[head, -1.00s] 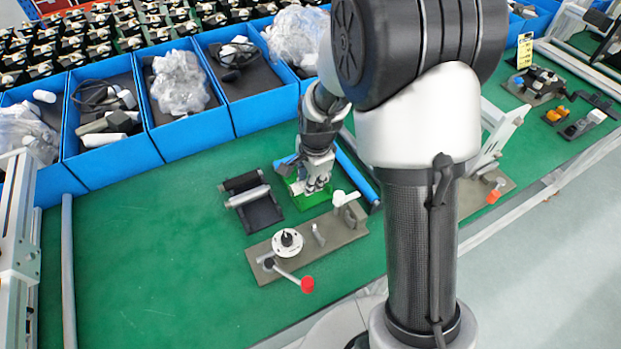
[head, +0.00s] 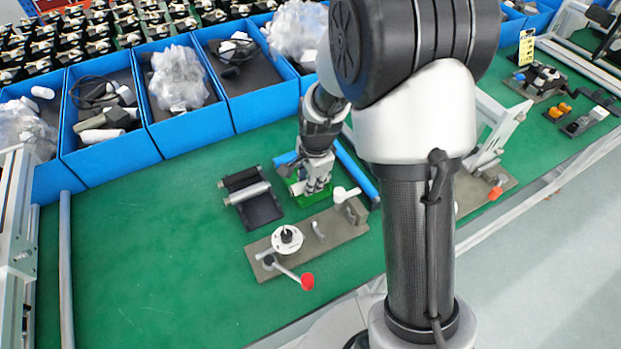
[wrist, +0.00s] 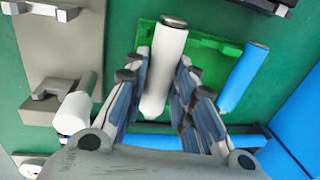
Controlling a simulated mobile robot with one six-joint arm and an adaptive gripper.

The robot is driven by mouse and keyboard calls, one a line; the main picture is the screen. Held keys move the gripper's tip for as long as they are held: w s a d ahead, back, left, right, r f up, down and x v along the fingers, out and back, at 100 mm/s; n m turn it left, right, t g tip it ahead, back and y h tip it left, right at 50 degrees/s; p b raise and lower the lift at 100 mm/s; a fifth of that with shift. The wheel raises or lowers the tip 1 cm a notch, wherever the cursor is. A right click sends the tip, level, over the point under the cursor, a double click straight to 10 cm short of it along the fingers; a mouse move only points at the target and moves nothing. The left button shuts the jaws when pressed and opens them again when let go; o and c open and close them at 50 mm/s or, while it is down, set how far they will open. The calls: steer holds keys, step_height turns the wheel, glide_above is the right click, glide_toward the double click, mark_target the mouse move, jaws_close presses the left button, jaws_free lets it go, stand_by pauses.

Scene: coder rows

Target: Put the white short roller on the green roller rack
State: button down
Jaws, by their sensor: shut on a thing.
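The white short roller (wrist: 167,55) with dark end caps is between my gripper's fingers (wrist: 160,88) in the wrist view. The fingers are shut on its sides. The roller is over the green roller rack (wrist: 212,48), and I cannot tell whether it rests on it. A blue roller (wrist: 242,78) lies along the rack's right side in the wrist view. In the head view my gripper (head: 313,190) is at the green rack (head: 327,190) and hides most of it.
A black rack (head: 261,211) with a dark and a grey roller stands left of the green rack. A grey fixture plate (head: 338,232) with a red-knobbed lever lies in front. A long blue bar (head: 356,170) lies to the right. Blue bins (head: 188,137) line the back. The left mat is clear.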

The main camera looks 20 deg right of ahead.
steer(key=shift+f, duration=0.15)
steer(key=shift+f, duration=0.2)
stand_by(0.3)
stand_by(0.4)
steer(key=shift+f+b, duration=0.35)
steer(key=shift+f, duration=0.05)
steer(key=shift+f, duration=0.15)
steer(key=c, duration=1.3)
jaws_free()
steer(key=r, duration=0.4)
steer(key=s+r, duration=0.1)
steer(key=r, duration=0.7)
steer(key=shift+s+d, duration=0.2)
steer(key=shift+s, duration=0.2)
